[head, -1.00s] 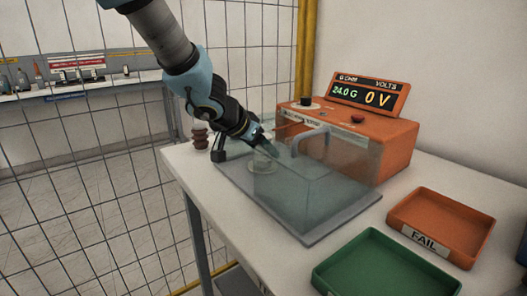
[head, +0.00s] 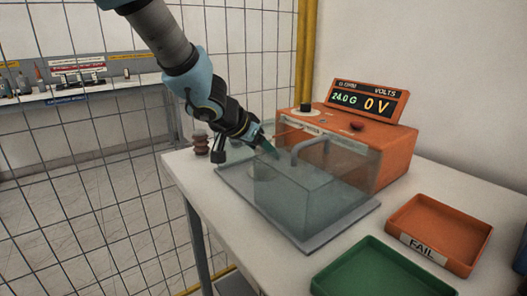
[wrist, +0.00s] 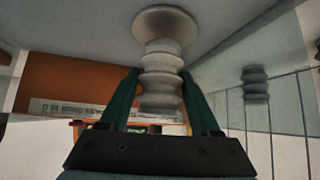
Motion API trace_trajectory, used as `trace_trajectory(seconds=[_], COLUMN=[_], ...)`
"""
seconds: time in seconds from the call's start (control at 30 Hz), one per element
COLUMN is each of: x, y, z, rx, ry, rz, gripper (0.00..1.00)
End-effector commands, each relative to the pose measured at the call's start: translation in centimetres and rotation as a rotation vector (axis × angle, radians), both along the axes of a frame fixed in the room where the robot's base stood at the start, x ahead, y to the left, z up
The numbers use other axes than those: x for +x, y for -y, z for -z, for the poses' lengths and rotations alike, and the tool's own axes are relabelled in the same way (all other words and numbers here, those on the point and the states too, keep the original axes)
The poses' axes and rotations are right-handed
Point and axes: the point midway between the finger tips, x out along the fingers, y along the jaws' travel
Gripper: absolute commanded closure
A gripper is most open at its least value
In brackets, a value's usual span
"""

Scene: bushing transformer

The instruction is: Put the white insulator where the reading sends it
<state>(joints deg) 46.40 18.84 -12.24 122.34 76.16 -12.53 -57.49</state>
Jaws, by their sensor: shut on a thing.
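The white insulator (wrist: 162,75), pale and ribbed with a wide round flange, stands between my gripper's fingers in the wrist view. My gripper (wrist: 160,100) is shut on its ribbed body. In the head view my gripper (head: 268,150) is at the clear test box (head: 310,190), above the grey base plate (head: 305,243); the insulator is hard to make out through the panes. The orange tester (head: 395,150) behind shows 24.0 G and 0 V on its display (head: 367,101). The orange tray (head: 445,225) is marked FAIL. The green tray (head: 385,275) shows no readable label.
A brown ribbed insulator (head: 200,143) stands at the table's back left corner. The box has a grey handle (head: 310,140) close to my gripper. A wire mesh fence (head: 80,200) runs along the left. White tabletop (head: 285,265) is bare in front of the plate.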

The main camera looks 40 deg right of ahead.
Motion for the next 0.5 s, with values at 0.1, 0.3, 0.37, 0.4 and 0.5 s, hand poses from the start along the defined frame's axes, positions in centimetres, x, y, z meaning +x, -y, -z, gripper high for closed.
trace_trajectory(seconds=[0.1, 0.3, 0.37, 0.4, 0.5], x=[0.1, 0.1, 0.1, 0.0, 0.0], y=[0.0, 0.0, 0.0, 0.0, 0.0], z=[-3.0, -6.1, -6.8, -7.2, -8.0], rx=[-0.002, -0.001, -0.001, -0.001, -0.001], ry=[0.001, 0.001, 0.000, 0.000, 0.001], rz=[-0.002, -0.001, -0.001, -0.001, 0.001], gripper=[1.00, 1.00, 1.00, 1.00, 1.00])
